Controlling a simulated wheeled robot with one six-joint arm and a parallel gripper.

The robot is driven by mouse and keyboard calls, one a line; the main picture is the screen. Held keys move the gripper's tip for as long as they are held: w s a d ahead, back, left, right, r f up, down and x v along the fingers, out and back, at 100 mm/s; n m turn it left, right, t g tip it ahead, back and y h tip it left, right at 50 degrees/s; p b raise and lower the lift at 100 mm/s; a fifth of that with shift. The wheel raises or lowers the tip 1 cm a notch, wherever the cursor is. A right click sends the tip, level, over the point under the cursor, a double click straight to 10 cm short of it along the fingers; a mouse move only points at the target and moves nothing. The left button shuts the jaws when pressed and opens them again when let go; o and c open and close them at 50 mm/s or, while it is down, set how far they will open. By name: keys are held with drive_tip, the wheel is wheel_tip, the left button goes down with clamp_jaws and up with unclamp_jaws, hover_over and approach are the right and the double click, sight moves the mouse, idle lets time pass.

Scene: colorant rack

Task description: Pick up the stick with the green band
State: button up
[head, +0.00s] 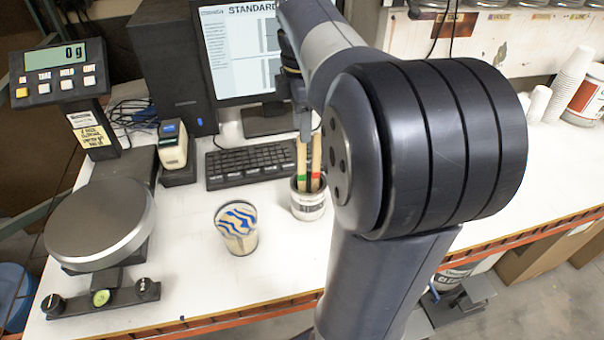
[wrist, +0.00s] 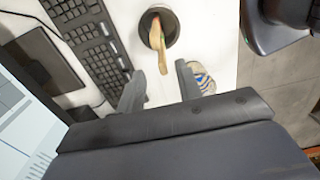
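A stick with a green band (head: 302,160) and a stick with a red band (head: 316,158) stand in a small white labelled can (head: 309,206) in the head view. In the wrist view the can's dark mouth (wrist: 170,22) is at the top, with a wooden stick (wrist: 157,42) leaning out of it; I cannot make out a band there. My gripper (wrist: 160,73) is open and empty, the stick's upper end appearing between its fingertips. In the head view my gripper (head: 304,125) is just above the sticks, partly hidden by my arm.
A cup with blue streaks (head: 236,230) stands left of the can, and a keyboard (head: 245,166) lies behind it. A scale with a round plate (head: 98,222) is at the left, a monitor (head: 232,60) at the back. The white table front (head: 280,265) is clear.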

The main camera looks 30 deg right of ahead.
sight(302, 145)
wheel_tip(302, 145, down, 5)
drive_tip(key=shift+s+a+f, duration=0.1)
drive_tip(key=shift+s+f, duration=0.05)
drive_tip(key=shift+f, duration=0.05)
drive_tip(key=shift+c, duration=0.3)
clamp_jaws()
